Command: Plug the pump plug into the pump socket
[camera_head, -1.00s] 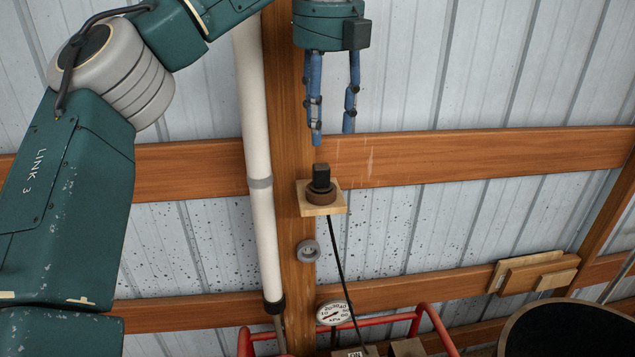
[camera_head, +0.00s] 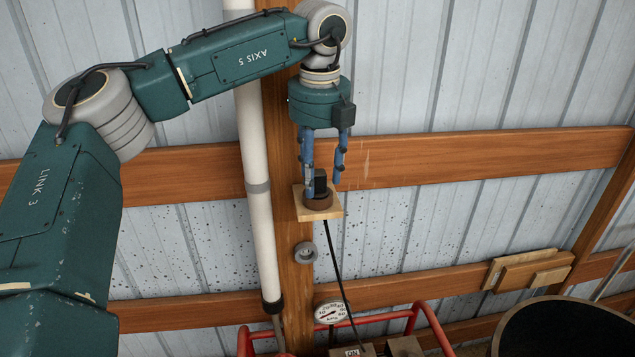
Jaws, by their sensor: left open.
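The black pump plug (camera_head: 320,182) stands upright in a round brown holder (camera_head: 319,203) on a small wooden shelf on the post. A black cable (camera_head: 336,270) hangs from below the shelf down to the equipment at the bottom. My left gripper (camera_head: 323,190) points down with its blue fingers open around the plug's upper part, one at each side; I cannot tell if they touch it. A round grey socket (camera_head: 304,253), which looks like the pump socket, is fixed to the post below the shelf. My right gripper is not in view.
A white pipe (camera_head: 258,200) runs down just left of the post. A dial gauge (camera_head: 331,312) and a red tubular frame (camera_head: 430,322) are below. A dark round tub (camera_head: 565,330) and wooden blocks (camera_head: 528,269) are at lower right.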

